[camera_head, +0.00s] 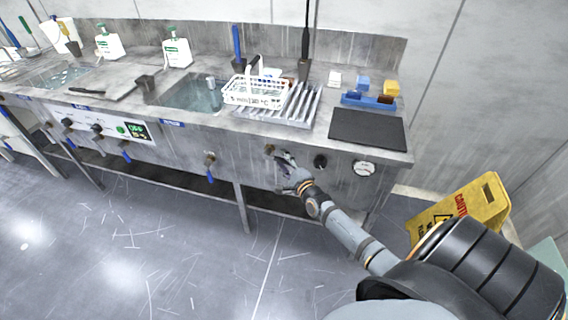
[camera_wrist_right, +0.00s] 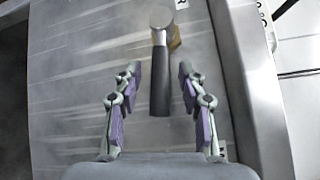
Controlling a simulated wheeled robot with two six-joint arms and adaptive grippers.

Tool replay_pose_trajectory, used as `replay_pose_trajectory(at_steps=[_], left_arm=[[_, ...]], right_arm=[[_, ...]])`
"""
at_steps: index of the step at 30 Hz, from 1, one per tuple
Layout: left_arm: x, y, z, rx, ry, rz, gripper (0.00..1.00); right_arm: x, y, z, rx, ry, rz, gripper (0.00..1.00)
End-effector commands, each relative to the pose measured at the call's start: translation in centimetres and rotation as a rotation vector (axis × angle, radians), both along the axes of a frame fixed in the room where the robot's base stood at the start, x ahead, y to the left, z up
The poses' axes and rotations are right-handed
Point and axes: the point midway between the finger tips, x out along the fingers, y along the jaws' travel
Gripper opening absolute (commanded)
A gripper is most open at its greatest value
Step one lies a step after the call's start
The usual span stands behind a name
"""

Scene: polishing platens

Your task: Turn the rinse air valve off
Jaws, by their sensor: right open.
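The valve in front of my right gripper has a brass body (camera_head: 269,149) on the bench's front panel. In the right wrist view its black lever (camera_wrist_right: 160,80) lies lengthwise between my right fingers, with a round grey hub (camera_wrist_right: 161,17) at the top. My right gripper (camera_head: 282,160) is open at the panel, its fingers apart on either side of the lever (camera_wrist_right: 160,72). Gaps show on both sides, and I see no contact. The valve's label is cut off, so I cannot read its name. My left gripper is not in view.
Another valve with a blue lever (camera_head: 210,168) is to the left on the panel. A black knob (camera_head: 320,161) and a round white dial (camera_head: 364,168) are to the right. A yellow caution sign (camera_head: 460,210) stands at right. Floor in front is clear.

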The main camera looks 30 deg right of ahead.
Motion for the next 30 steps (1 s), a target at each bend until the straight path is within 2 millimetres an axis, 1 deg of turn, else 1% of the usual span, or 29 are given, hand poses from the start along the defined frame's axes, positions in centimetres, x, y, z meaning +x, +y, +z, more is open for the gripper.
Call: replay_pose_trajectory(at_steps=[5,14,25,30], left_arm=[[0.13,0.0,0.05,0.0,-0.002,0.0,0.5],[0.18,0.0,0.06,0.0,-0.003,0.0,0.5],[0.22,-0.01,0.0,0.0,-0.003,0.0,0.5],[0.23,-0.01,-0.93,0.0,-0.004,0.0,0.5]], right_arm=[[-0.02,0.01,0.01,0.0,0.001,0.0,0.41],[-0.04,0.0,0.0,0.0,0.001,0.0,0.0],[-0.05,0.0,-0.04,0.0,0.0,0.0,0.0],[-0.06,-0.35,-0.49,0.01,-0.01,0.0,0.0]])
